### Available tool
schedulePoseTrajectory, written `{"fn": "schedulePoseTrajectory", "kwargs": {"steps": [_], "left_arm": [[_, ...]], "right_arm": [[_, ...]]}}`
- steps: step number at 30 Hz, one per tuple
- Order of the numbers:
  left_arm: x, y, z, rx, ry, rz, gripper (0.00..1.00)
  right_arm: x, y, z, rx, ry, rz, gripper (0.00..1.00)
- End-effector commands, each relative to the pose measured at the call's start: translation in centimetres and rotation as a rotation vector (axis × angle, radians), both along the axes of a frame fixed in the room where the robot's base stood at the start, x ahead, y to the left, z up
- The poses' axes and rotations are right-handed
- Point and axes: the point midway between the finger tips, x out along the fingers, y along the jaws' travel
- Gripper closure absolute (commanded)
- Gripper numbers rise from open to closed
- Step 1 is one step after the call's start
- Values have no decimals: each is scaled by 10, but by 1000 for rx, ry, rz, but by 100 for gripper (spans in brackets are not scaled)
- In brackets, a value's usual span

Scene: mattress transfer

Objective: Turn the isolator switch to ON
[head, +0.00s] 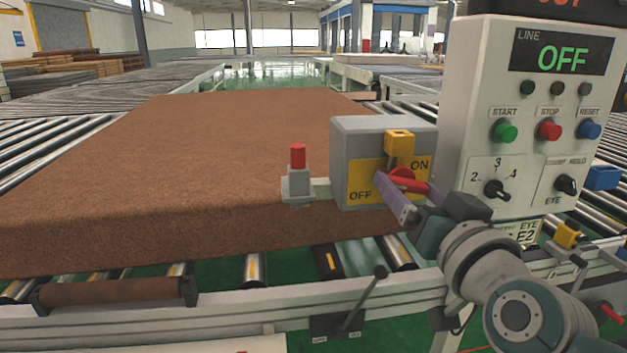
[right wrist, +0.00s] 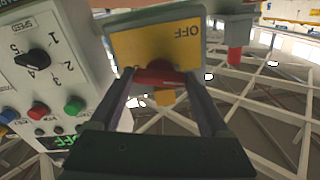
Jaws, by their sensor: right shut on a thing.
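The isolator switch (head: 365,135) is a grey box with a yellow plate marked OFF at lower left and ON at upper right. Its red handle (head: 409,184) lies nearly level across the plate's lower right. My right gripper (head: 400,194) is shut on the red handle, with its fingers partly covering it. In the right wrist view the red handle (right wrist: 158,79) runs between the two fingers, and the OFF label (right wrist: 185,31) appears upside down. A yellow tab (head: 398,143) sits above the handle. My left gripper is not in view.
A control panel (head: 478,70) stands right of the switch; its display (head: 562,56) reads LINE OFF. A red-topped grey post (head: 298,170) stands left of the switch. A large brown mattress slab (head: 200,150) lies on the rollers behind. A lever (head: 364,300) sticks up at the front rail.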

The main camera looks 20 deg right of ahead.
Motion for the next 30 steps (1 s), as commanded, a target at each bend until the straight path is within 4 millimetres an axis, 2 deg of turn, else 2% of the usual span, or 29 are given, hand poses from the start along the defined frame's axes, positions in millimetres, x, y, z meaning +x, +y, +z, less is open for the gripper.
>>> {"fn": "schedulePoseTrajectory", "kwargs": {"steps": [12, 30], "left_arm": [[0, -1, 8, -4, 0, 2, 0], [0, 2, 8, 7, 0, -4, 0]], "right_arm": [[0, 0, 1, 386, -93, 0, 76], [0, 0, 0, 934, -226, 1, 76]]}}
